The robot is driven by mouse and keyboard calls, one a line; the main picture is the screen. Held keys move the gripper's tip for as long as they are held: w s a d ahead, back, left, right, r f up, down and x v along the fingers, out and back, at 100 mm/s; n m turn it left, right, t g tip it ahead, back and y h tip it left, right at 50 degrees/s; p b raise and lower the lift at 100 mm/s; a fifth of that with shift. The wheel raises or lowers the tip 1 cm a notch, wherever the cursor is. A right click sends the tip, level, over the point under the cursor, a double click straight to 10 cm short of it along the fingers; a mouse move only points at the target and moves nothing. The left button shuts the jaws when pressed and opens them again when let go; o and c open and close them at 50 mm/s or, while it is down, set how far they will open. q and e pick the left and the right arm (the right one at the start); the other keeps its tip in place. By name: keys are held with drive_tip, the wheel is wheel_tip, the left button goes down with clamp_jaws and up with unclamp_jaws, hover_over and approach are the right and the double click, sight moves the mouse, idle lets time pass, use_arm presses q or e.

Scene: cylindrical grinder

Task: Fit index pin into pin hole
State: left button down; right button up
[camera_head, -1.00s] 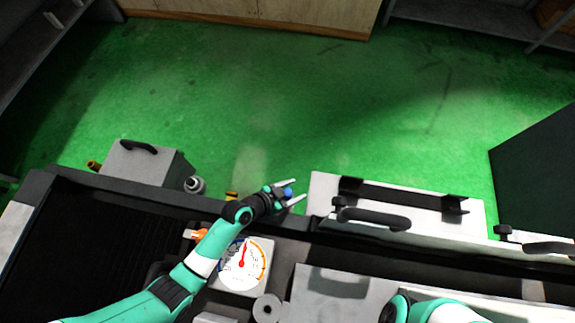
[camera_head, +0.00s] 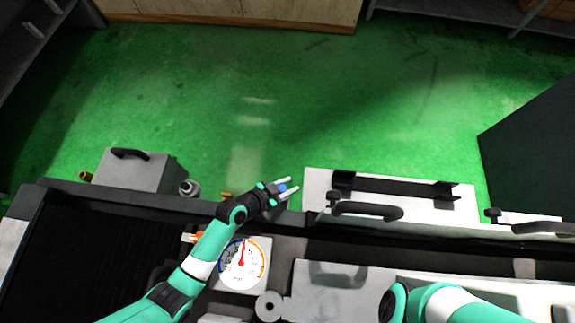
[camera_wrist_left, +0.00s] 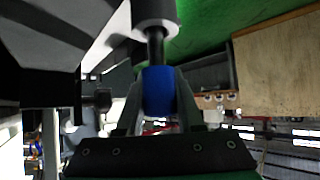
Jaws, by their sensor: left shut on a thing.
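My left gripper (camera_head: 290,188) is shut on a blue piece (camera_head: 282,188), which I take to be the index pin's grip. In the head view it is out past the machine's far edge, left of the white panel. In the left wrist view the blue grip (camera_wrist_left: 159,92) sits between the fingers, with a dark shaft (camera_wrist_left: 155,50) running up from it to a pale round end (camera_wrist_left: 154,18). I cannot tell whether that end belongs to the pin or to the machine. I cannot make out the pin hole. My right gripper is outside the frames; only part of my right arm shows.
A dial gauge (camera_head: 242,264) lies under my left forearm. A white panel with a black handle (camera_head: 366,211) is right of the gripper. A grey box (camera_head: 139,172) with a handle stands at the left. Green floor (camera_head: 290,90) beyond the machine is clear.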

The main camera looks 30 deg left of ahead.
use_arm(q)
wheel_tip(320, 180, up, 26)
drive_tip(key=p, duration=1.8)
drive_tip(key=shift+p, duration=0.3)
